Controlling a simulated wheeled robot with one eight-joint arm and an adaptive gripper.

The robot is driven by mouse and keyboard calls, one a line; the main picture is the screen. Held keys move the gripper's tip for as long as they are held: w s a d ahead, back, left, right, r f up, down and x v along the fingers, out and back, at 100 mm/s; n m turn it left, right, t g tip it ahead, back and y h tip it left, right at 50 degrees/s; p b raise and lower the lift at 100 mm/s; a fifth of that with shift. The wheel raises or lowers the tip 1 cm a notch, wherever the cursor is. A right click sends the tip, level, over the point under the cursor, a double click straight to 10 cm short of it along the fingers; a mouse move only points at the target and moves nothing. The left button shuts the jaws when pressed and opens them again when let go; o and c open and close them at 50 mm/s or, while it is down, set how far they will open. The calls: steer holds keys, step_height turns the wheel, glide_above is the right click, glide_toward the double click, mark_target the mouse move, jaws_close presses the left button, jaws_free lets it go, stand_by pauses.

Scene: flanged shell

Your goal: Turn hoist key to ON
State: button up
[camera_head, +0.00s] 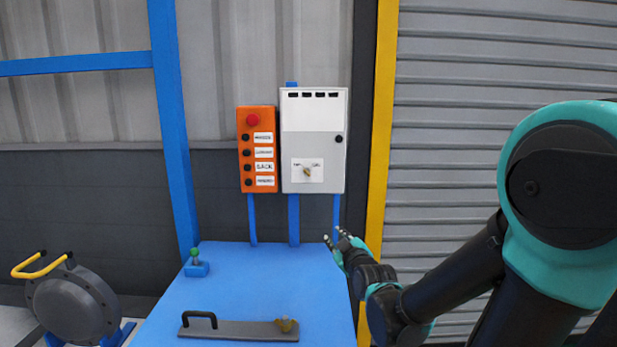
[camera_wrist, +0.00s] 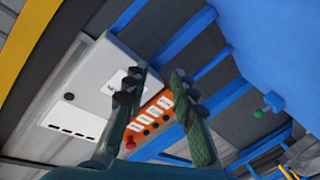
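The hoist key (camera_head: 307,172) is a small brass-coloured piece on a white label plate low on the grey control box (camera_head: 312,150). Small lettering stands to each side of it; the key's exact angle is too small to tell. In the wrist view the grey box (camera_wrist: 82,95) appears tilted, and part of the white label plate (camera_wrist: 111,87) shows beside my left finger. My gripper (camera_head: 334,236) is below and right of the key, apart from the box. In the wrist view my gripper (camera_wrist: 157,78) has its two fingers spread with nothing between them.
An orange button panel (camera_head: 259,150) with a red button hangs left of the box. A blue table (camera_head: 240,265) below carries a small green-topped lever (camera_head: 196,264) and a grey bar with a black handle (camera_head: 240,330). A yellow post (camera_head: 382,130) stands to the right.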

mark_target(307, 172)
steer(key=a+r+n+t+y, duration=0.2)
steer(key=a+r+n+t, duration=0.15)
steer(key=r, duration=0.55)
steer(key=x, duration=1.8)
steer(key=shift+d+r+m+t, duration=0.3)
steer(key=shift+m+t, duration=0.05)
steer(key=shift+c, duration=0.6)
jaws_close()
